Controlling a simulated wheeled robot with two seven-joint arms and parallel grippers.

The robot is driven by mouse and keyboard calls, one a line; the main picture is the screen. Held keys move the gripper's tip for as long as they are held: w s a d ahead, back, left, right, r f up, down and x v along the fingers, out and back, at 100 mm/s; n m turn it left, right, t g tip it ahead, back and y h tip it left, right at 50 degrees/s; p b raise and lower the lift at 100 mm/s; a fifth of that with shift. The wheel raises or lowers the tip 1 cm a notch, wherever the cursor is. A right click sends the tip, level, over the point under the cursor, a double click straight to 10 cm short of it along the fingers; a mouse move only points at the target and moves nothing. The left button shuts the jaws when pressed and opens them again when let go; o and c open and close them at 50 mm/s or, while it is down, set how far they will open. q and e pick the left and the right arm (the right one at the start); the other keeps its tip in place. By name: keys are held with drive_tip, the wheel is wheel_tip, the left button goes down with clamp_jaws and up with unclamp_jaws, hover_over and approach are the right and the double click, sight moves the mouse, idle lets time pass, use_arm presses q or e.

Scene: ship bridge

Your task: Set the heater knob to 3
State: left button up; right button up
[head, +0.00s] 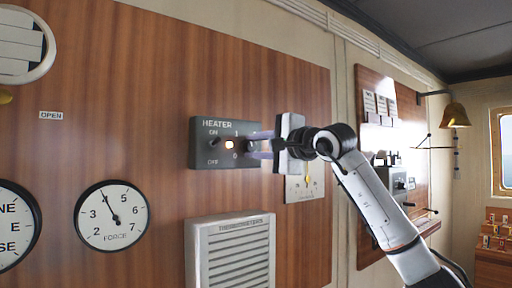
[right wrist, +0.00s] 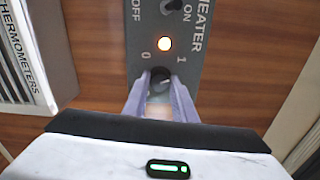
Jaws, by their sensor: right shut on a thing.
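The heater panel (head: 222,158) is a dark grey box on the wood wall in the head view. It carries an ON/OFF toggle switch (head: 214,142) and a lit orange-white lamp (head: 229,145). The heater knob (right wrist: 160,76) is small, round and dark in the right wrist view, with the marks 0 and 1 showing beside it. My right gripper (head: 262,146) reaches the panel from the right and is shut on the knob; its fingers also show in the right wrist view (right wrist: 160,100). The fingers hide the other marks and the knob's pointer cannot be read. My left gripper is not in view.
A white louvred thermometer box (head: 232,250) is mounted below the heater panel. A light plate (head: 304,188) is on the wall behind my right gripper. A force gauge (head: 112,215) hangs at the left. A brass bell (head: 454,115) hangs at the far right.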

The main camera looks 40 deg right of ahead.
drive_tip(key=m, duration=0.3)
drive_tip(key=shift+r+m, duration=0.2)
drive_tip(key=shift+m, duration=0.1)
drive_tip(key=m, duration=0.3)
drive_tip(key=shift+m, duration=0.3)
drive_tip(key=m, duration=0.3)
drive_tip(key=shift+r+m, duration=0.1)
drive_tip(key=shift+m, duration=0.3)
drive_tip(key=m, duration=0.4)
drive_tip(key=shift+d, duration=0.1)
drive_tip(key=m, duration=1.3)
drive_tip(key=shift+s+d+m+b, duration=0.1)
drive_tip(key=shift+m+b, duration=0.25)
drive_tip(key=shift+m, duration=0.05)
